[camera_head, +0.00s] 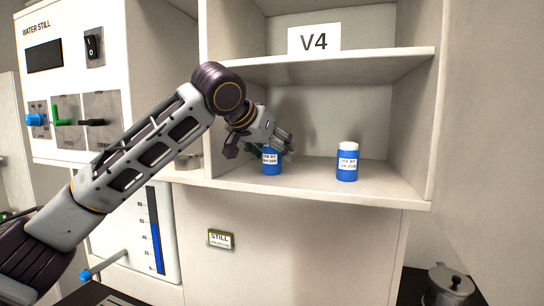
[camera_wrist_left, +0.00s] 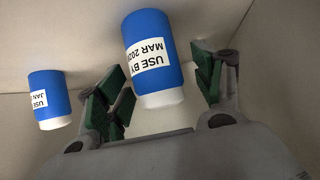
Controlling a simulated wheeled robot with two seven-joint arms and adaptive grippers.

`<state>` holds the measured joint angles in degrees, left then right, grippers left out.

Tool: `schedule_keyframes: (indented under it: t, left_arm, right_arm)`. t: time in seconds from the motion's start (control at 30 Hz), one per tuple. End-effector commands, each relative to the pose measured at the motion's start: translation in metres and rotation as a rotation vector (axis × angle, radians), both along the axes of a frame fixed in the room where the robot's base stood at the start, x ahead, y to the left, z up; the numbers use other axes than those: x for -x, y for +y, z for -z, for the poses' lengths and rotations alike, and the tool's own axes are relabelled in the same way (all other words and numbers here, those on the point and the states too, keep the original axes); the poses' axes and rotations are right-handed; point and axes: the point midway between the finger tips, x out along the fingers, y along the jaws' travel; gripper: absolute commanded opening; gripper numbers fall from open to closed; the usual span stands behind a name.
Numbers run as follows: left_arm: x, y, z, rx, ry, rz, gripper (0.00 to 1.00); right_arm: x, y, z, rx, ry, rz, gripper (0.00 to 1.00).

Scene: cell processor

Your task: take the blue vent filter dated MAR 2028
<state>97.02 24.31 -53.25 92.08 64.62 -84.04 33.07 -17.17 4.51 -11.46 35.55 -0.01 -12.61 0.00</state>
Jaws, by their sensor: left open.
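Two blue vent filters with white caps and white labels stand on the lower shelf. The left one (camera_head: 272,167) is partly hidden behind my left gripper (camera_head: 264,148). In the wrist view, which shows things upside down, this blue filter (camera_wrist_left: 150,50) reads "USE BY MAR 202", with the last digit unclear. It stands between the open green-padded fingers of my left gripper (camera_wrist_left: 160,90), with gaps visible beside it. The other blue filter (camera_head: 347,165) stands apart to the right; in the wrist view this filter (camera_wrist_left: 47,95) reads "USE" and "JAN". My right gripper is not in view.
The shelf unit has a lower shelf (camera_head: 315,185), side walls and an upper shelf (camera_head: 330,66) labelled V4 close above the gripper. A water still (camera_head: 75,60) with knobs stands left. A metal pot (camera_head: 449,287) sits lower right. The shelf between the filters is clear.

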Motion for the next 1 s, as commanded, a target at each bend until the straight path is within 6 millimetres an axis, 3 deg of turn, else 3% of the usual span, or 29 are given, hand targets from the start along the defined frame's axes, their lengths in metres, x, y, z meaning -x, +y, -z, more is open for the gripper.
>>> schedule_keyframes:
  t: [0.37,0.77,1.0]
  left_arm:
    - [0.0003,0.0002,0.0003,0.0,0.0,0.0,0.68]
    - [0.0003,0.0002,0.0001,0.0,0.0,0.0,0.16]
    - [0.0004,0.0002,-0.0004,0.0,-0.001,0.0,0.16]
  right_arm:
    - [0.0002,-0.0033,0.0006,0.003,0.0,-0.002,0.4]
    - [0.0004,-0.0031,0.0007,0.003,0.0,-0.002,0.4]
    - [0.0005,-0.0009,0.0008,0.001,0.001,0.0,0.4]
